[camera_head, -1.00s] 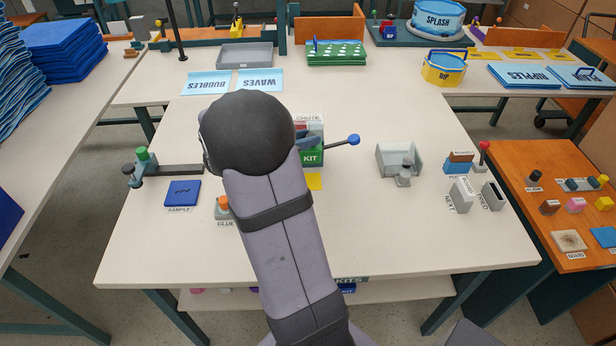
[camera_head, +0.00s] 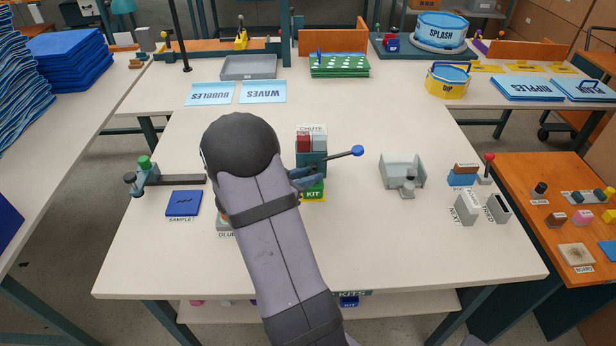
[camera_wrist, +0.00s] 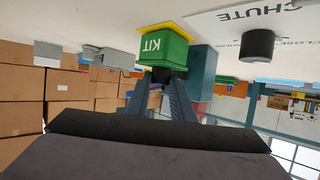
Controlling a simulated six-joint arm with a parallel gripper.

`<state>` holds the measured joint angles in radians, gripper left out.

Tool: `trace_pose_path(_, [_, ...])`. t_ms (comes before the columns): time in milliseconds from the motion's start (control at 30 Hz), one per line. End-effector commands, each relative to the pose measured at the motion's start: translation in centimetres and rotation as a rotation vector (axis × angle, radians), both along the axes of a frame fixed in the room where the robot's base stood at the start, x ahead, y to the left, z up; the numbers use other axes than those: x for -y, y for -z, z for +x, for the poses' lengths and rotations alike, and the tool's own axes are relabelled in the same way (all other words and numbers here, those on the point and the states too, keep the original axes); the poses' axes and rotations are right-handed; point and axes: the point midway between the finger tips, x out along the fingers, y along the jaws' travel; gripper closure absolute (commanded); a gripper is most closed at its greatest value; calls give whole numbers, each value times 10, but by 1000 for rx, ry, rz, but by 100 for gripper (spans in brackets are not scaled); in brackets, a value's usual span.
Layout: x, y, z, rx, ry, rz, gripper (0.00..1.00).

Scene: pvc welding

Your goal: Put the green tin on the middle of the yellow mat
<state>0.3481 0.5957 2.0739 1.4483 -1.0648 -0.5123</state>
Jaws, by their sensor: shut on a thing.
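The green tin (camera_head: 315,189), labelled KIT, is at the yellow mat (camera_head: 313,200), in front of the chute. The tin hides most of the mat in the head view; only a thin front strip shows. In the wrist view, which is upside down, the green tin (camera_wrist: 166,46) has yellow mat (camera_wrist: 183,32) showing around its base. I cannot tell whether its base touches the mat. My gripper (camera_head: 304,180) is shut on the tin, with its dark fingers also at the tin in the wrist view (camera_wrist: 165,77).
The chute (camera_head: 311,150), with red and white blocks and a blue-knobbed lever (camera_head: 357,151), stands just behind the tin. A blue sample plate (camera_head: 183,203) lies left. A grey fixture (camera_head: 402,172) stands right.

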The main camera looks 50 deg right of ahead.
Motion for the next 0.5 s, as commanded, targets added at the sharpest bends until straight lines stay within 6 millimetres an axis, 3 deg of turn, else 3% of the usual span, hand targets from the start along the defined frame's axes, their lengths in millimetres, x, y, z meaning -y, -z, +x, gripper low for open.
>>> trace_pose_path(400, [0,4,0,2,1,-1,100])
trace_pose_path(433, [0,4,0,2,1,0,74])
trace_pose_path(500, [0,3,0,2,1,0,60])
